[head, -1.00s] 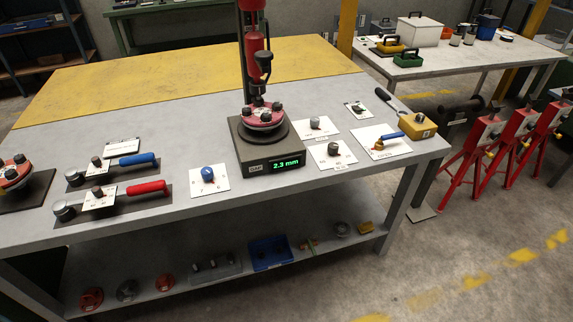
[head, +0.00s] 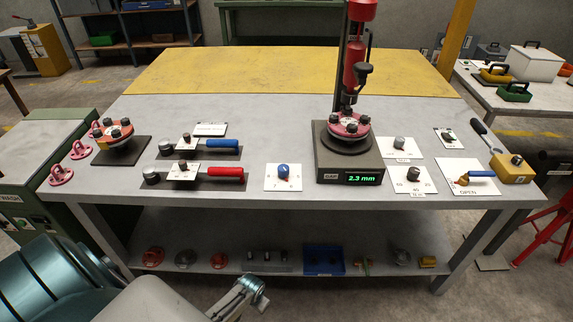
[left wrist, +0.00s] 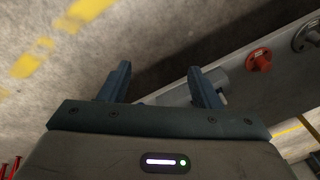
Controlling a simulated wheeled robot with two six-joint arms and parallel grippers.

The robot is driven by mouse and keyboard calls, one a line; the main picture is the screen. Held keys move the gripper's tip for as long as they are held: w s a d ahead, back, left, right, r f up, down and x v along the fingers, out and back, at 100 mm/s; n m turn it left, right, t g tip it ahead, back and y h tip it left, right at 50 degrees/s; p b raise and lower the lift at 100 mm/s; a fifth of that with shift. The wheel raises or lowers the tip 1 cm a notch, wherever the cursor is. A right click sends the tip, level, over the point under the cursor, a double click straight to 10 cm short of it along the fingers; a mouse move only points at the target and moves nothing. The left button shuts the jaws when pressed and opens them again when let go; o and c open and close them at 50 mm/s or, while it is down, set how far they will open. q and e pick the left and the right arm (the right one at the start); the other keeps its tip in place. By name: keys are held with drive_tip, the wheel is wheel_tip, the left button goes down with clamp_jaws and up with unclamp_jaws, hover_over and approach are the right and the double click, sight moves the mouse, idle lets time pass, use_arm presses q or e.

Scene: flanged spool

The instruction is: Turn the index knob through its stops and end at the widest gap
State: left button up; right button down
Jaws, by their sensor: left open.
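A blue knob (head: 283,170) stands on a white marked plate near the table's front edge. To its right, dark and grey knobs sit on white plates, one in front (head: 413,174) and one behind (head: 400,143); I cannot tell which is the index knob. The gap gauge (head: 350,172) reads 2.3 mm, with a red flanged spool (head: 349,124) on top. My left gripper (left wrist: 160,72) is open and empty in the left wrist view, with floor and lower shelf beyond its fingers. My left arm shows low in the head view, clear of the knobs. My right gripper is not in view.
Blue-handled (head: 222,147) and red-handled (head: 226,172) tools lie on the left, beside another red spool (head: 117,129). A blue lever (head: 481,174) and yellow block (head: 511,168) are at the right. A lower shelf (head: 300,238) holds loose parts.

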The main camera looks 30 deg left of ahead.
use_arm(q)
drive_tip(key=w+r, duration=1.2)
drive_tip(key=r, duration=0.3)
wheel_tip(320, 180, up, 28)
drive_tip(key=m+p, duration=0.1)
drive_tip(key=m, duration=0.1)
hover_over(283, 167)
drive_tip(key=s+d, duration=0.3)
drive_tip(key=s, duration=0.2)
drive_tip(key=shift+d+g, duration=0.1)
drive_tip(key=shift+g, duration=0.2)
drive_tip(key=w+a+r+h, duration=0.1)
drive_tip(key=w+a+r, duration=0.2)
drive_tip(key=w+r, duration=0.3)
drive_tip(key=shift+g, duration=0.3)
drive_tip(key=f, duration=0.3)
drive_tip(key=f+p, duration=0.1)
drive_tip(key=f, duration=0.2)
drive_tip(key=s+f+p, duration=0.1)
drive_tip(key=f, duration=0.2)
drive_tip(key=shift+f, duration=0.3)
drive_tip(key=shift+c, duration=0.5)
drive_tip(key=c, duration=0.9)
drive_tip(key=shift+p, duration=0.35)
